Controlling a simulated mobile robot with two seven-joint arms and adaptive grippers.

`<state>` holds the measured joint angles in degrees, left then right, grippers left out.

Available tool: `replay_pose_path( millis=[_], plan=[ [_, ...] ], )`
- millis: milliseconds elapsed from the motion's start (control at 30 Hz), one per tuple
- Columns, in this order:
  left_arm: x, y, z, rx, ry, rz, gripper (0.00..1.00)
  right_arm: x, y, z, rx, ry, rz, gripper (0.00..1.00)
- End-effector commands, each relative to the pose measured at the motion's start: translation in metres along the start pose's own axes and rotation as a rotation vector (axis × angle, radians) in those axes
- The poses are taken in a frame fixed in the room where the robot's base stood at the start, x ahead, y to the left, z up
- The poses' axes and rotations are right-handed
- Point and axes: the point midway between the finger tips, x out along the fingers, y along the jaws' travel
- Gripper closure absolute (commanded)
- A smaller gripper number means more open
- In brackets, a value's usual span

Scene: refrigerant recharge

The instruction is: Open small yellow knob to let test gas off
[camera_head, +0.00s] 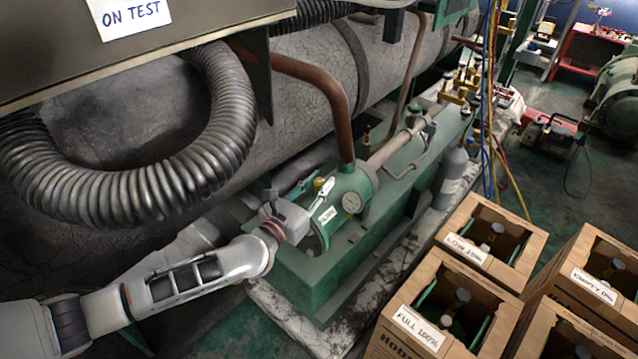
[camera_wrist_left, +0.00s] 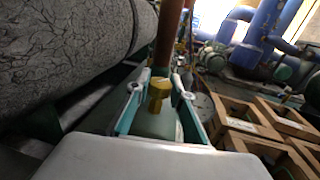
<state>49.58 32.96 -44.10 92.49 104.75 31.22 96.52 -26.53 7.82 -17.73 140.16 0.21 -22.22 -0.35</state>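The small yellow knob (camera_head: 318,184) sits on top of the green cylindrical vessel (camera_head: 348,186), close to its pressure gauge (camera_head: 351,202). My left gripper (camera_head: 322,191) reaches in from the left at the vessel, right beside the knob. In the left wrist view the yellow knob (camera_wrist_left: 158,92) stands between the two teal fingers of my left gripper (camera_wrist_left: 159,88). The fingers are spread, with a visible gap on each side of the knob, so it is not gripped. The gripper body hides part of the vessel. My right gripper is not in view.
A brown pipe (camera_head: 338,110) rises just behind the knob. A thick ribbed hose (camera_head: 150,190) loops above my left arm. Cardboard boxes with labelled cylinders (camera_head: 427,329) stand at the lower right. A grey bottle (camera_head: 453,170) stands beside the green base.

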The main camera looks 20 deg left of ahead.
Motion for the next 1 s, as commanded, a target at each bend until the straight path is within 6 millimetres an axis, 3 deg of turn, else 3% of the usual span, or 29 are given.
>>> replay_pose_path(
  millis=[433,700,1000],
  plan=[
    [0.002,-0.002,0.008,-0.006,-0.011,0.095,0.99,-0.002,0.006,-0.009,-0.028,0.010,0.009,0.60],
    [0.002,-0.002,0.003,-0.008,-0.006,0.279,0.99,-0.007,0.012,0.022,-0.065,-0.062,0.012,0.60],
    [0.001,0.000,0.002,-0.002,-0.003,0.398,0.99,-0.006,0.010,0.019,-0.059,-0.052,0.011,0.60]
  ],
)
